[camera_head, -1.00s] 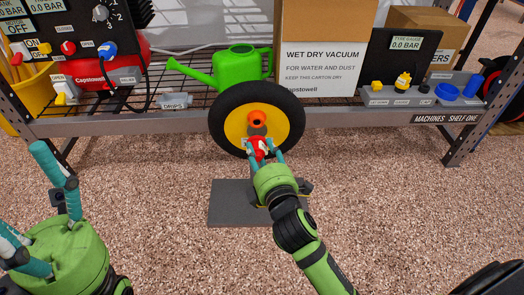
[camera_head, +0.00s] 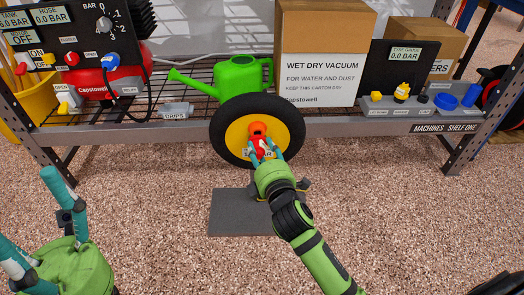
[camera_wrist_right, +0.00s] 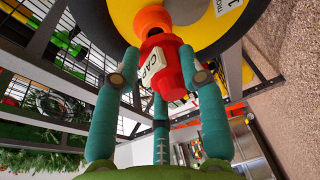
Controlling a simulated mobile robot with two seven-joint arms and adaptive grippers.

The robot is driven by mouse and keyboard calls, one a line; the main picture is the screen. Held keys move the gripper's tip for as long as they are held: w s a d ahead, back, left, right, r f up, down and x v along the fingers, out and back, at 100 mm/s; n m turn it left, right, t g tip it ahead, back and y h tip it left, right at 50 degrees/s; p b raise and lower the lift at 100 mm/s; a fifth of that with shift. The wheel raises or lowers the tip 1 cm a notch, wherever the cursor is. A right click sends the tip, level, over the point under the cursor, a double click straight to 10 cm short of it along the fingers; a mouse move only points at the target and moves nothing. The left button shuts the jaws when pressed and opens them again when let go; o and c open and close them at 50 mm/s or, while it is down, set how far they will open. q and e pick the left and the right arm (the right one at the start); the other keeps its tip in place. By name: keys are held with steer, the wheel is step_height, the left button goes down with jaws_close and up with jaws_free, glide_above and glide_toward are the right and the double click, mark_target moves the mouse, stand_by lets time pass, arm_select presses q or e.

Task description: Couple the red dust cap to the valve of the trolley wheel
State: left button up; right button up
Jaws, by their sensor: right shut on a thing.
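The red dust cap (camera_head: 264,143) is held in my right gripper (camera_head: 266,153) in front of the trolley wheel (camera_head: 219,130). In the right wrist view the cap (camera_wrist_right: 173,78) carries a white CAP label and sits between the fingers of the right gripper (camera_wrist_right: 160,68). The orange valve (camera_head: 257,128) is at the middle of the yellow hub; it also shows in the right wrist view (camera_wrist_right: 152,20). The cap's narrow end meets or overlaps the valve; I cannot tell whether they are coupled. My left gripper (camera_head: 36,216) is open and empty at lower left.
The wheel stands in front of the shelf edge (camera_head: 345,128), above a dark base plate (camera_head: 230,213). A green watering can (camera_head: 240,75), a carton (camera_head: 320,50), a compressor (camera_head: 95,82) and a tyre gauge (camera_head: 405,60) are on the shelf. The floor around the plate is clear.

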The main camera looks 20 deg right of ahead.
mark_target(264, 149)
stand_by(0.3)
steer(key=shift+p, duration=0.5)
steer(key=shift+p, duration=0.7)
stand_by(0.8)
steer(key=shift+w+d+p, duration=0.15)
steer(key=shift+w+d, duration=0.1)
steer(key=shift+w, duration=0.5)
steer(key=shift+w+d+p, duration=0.15)
steer(key=shift+w+d, duration=0.05)
steer(key=shift+w, duration=0.5)
steer(key=o, duration=1.3)
steer(key=shift+o, duration=0.2)
steer(key=shift+s, duration=0.1)
steer(key=s+r, duration=0.1)
steer(key=s, duration=1)
steer(key=shift+s+a, duration=0.35)
steer(key=shift+r, duration=0.15)
